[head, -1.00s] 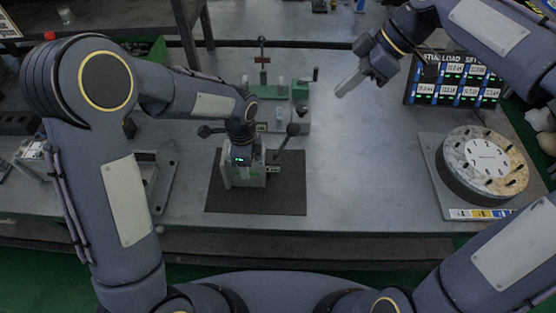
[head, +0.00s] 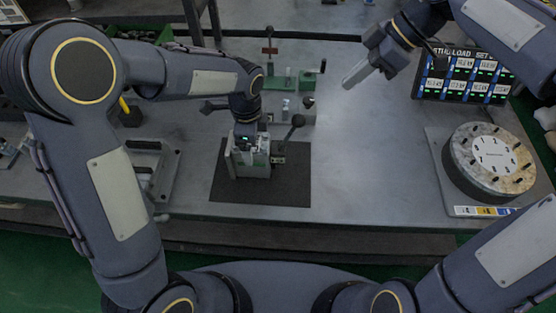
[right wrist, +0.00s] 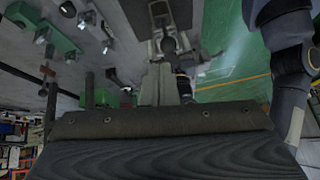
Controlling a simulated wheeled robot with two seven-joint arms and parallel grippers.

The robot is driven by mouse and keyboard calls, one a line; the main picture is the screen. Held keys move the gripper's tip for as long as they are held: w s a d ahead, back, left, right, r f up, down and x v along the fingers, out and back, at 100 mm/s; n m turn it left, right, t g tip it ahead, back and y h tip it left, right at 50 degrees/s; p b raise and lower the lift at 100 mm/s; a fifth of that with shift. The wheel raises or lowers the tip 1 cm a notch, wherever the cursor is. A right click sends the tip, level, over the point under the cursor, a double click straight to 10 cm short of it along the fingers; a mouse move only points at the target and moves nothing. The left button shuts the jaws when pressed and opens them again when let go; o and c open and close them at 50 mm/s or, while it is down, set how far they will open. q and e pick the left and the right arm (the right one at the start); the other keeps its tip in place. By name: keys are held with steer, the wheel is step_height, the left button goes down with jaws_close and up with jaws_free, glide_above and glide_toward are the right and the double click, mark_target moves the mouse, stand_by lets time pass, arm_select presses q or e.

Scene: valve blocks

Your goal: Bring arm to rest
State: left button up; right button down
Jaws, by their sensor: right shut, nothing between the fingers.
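My right gripper (head: 352,78) is raised over the back right of the table in the head view. Its fingers are together with nothing between them. In the right wrist view its closed fingers (right wrist: 166,86) point away from the dark palm. My left arm reaches across from the left. Its wrist is above a grey valve block (head: 250,162) on a dark mat (head: 290,190). The left gripper's fingertips are down at the top of the block. The wrist hides much of them, and I cannot tell their opening or whether they touch.
A black-knobbed lever (head: 291,130) rises beside the block. A green fixture (head: 290,81) stands behind it. A display panel (head: 465,75) and a round numbered dial (head: 490,160) are at the right. The table between mat and dial is clear.

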arm_select(q)
step_height(320, 180, up, 8)
steer(key=shift+f, duration=0.15)
steer(key=shift+s+a+r, duration=0.15)
steer(key=shift+a+r, duration=0.05)
steer(key=shift+a, duration=0.1)
steer(key=s+a+r+n+t+h, duration=0.25)
steer(key=s+a+r+n, duration=0.25)
steer(key=s+a+n, duration=0.6)
steer(key=s+d+f+n+t+h, duration=0.1)
steer(key=s+n+t, duration=0.2)
steer(key=s+n, duration=0.5)
steer(key=shift+s+f+n, duration=0.4)
steer(key=shift+s, duration=0.6)
arm_select(e)
steer(key=s+d+f+m+t+h, duration=0.1)
steer(key=s+d+f+m+t, duration=0.1)
steer(key=s+m, duration=0.4)
steer(key=s+d+f+m+t+h, duration=0.1)
steer(key=s+d+f+m, duration=0.3)
steer(key=s, duration=0.5)
steer(key=s+d+f+m+t+h, duration=0.1)
steer(key=s+d+f+m+t, duration=0.2)
steer(key=s+m, duration=0.5)
steer(key=shift+f, duration=0.25)
